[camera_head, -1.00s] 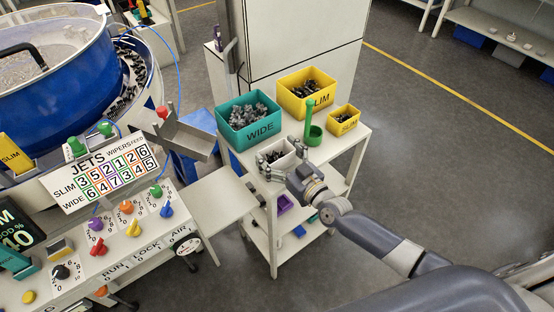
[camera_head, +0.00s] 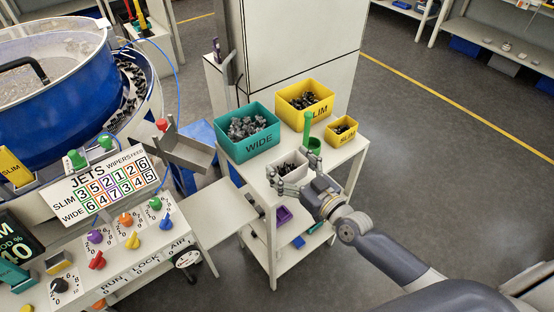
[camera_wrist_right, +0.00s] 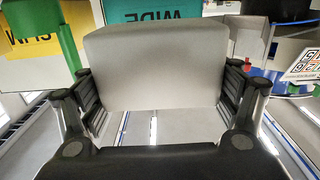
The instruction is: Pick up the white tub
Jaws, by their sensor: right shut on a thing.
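The white tub (camera_head: 291,181), with dark small parts inside, is near the front left of the white cart's top in the head view. My right gripper (camera_head: 290,190) is shut on it from the near side. In the right wrist view the tub's pale wall (camera_wrist_right: 155,65) fills the middle, with the fingers of my right gripper (camera_wrist_right: 160,85) against its two sides. I cannot tell how far the tub's base is from the cart top. My left gripper is not in view.
A control panel (camera_head: 120,240) is at left.

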